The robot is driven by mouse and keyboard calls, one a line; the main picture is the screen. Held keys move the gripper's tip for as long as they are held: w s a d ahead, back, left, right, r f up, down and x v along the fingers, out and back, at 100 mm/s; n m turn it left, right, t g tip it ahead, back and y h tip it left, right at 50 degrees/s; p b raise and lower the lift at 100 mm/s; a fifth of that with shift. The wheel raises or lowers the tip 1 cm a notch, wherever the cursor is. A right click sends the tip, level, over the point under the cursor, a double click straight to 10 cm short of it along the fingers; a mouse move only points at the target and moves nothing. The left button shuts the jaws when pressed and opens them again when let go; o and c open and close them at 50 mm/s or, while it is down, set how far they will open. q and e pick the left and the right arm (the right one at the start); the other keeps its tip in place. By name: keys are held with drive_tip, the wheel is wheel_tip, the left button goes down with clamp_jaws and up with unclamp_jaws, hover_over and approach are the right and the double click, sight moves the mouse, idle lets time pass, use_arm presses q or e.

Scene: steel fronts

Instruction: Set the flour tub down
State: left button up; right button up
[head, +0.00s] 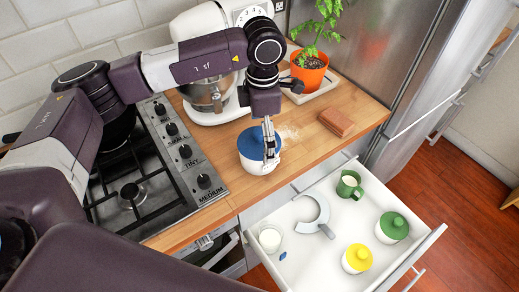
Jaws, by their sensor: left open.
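A white tub with a blue lid (250,146), which appears to be the flour tub, stands upright on the wooden counter (210,172) to the right of the stove, near the counter's front edge. My left gripper (269,150) comes down from above at this tub, with its fingers in front of the lid's right side. The fingers are open. They hide part of the lid, and I cannot tell whether they touch it. My right gripper is not in view.
A stand mixer (212,90), potted plant (309,72) and brown block (336,122) stand behind the tub. Below, an open drawer (330,262) holds a yellow-lidded tub (357,258), green-lidded tub (392,227), green mug (349,185), glass (270,239) and grey curved piece (315,217).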

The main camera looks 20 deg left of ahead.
sight(256, 168)
use_arm(q)
drive_tip(key=f+p, duration=0.1)
drive_tip(key=f, duration=0.2)
drive_tip(key=shift+s+a+f+p, duration=0.15)
drive_tip(key=shift+a+f+p, duration=0.05)
drive_tip(key=shift+a+p, duration=0.2)
drive_tip(key=shift+f, duration=0.55)
drive_tip(key=shift+d, duration=0.15)
drive_tip(key=c, duration=1.7)
drive_tip(key=shift+o, duration=0.2)
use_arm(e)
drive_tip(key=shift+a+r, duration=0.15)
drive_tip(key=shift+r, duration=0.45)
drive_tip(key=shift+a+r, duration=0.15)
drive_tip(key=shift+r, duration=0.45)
use_arm(q)
drive_tip(key=shift+r, duration=0.1)
